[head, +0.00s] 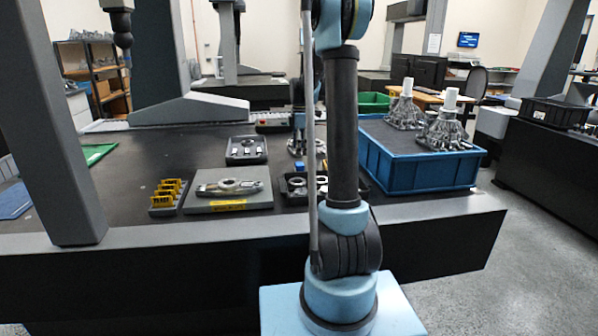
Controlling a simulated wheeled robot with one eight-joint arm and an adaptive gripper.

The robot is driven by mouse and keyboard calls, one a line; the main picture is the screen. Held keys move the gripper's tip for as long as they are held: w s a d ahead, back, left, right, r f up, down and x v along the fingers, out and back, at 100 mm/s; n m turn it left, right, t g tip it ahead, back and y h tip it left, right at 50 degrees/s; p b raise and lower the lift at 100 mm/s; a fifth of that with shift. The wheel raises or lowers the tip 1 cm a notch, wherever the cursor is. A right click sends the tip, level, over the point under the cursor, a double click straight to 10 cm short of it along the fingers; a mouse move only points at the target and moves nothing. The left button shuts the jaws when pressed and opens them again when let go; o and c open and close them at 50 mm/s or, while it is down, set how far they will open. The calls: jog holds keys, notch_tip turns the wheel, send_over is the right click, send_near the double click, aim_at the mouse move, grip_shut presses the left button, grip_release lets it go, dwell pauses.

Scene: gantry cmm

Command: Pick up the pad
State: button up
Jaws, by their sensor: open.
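I cannot tell for certain which thing is the pad. A flat grey slab (205,206) with a yellow label lies near the front of the dark table, with a metal part and a ring on it. A blue flat sheet (14,202) and a green one (98,153) lie at the far left. A small blue item (299,167) shows beside my arm. My gripper (298,146) appears partly behind my upright arm, over the table right of the slab. Its fingers are small and partly hidden, and I see nothing held in them. It is open.
A yellow block rack (168,195) stands left of the slab. A black tray (246,160) with small parts lies behind it; another (293,196) is partly behind my arm. A blue crate (420,177) bearing metal fixtures stands right. A grey column (55,130) rises at left.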

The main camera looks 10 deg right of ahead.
aim_at(301, 164)
notch_tip(301, 164, down, 4)
jog(key=shift+r, duration=0.15)
jog(key=shift+w+d+f, duration=0.1)
jog(key=shift+f, duration=1.25)
jog(key=shift+w+d+f, duration=0.1)
jog(key=shift+f, duration=1.2)
jog(key=c, duration=1.1)
